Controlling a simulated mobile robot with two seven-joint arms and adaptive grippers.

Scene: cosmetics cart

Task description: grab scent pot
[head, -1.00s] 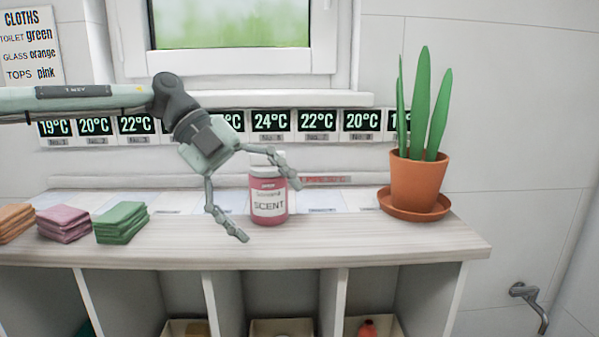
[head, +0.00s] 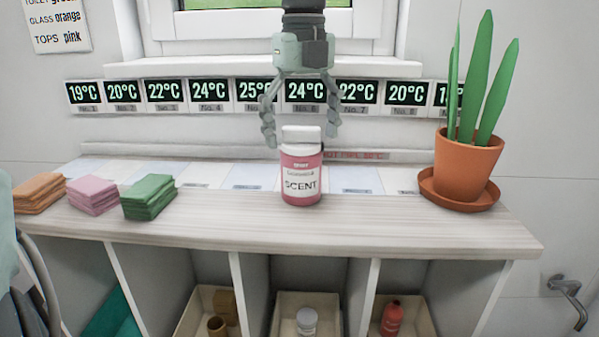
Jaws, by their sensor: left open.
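The scent pot (head: 301,176) is a pink jar with a white lid and a label reading SCENT. It stands upright on the pale wooden cart top (head: 400,222), near the middle of the head view. My left gripper (head: 301,137) points down over the pot, fingers spread and empty. In the picture its fingertips sit to the left and right of the white lid, with a gap on each side. I cannot tell whether it is directly above the pot or slightly behind it. My right gripper is not in view.
Folded orange (head: 39,193), pink (head: 93,194) and green (head: 149,197) cloths lie at left. A potted plant (head: 467,166) stands at right. A row of temperature displays (head: 208,95) lines the wall behind. Bins (head: 337,300) fill the compartments below. The top around the pot is clear.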

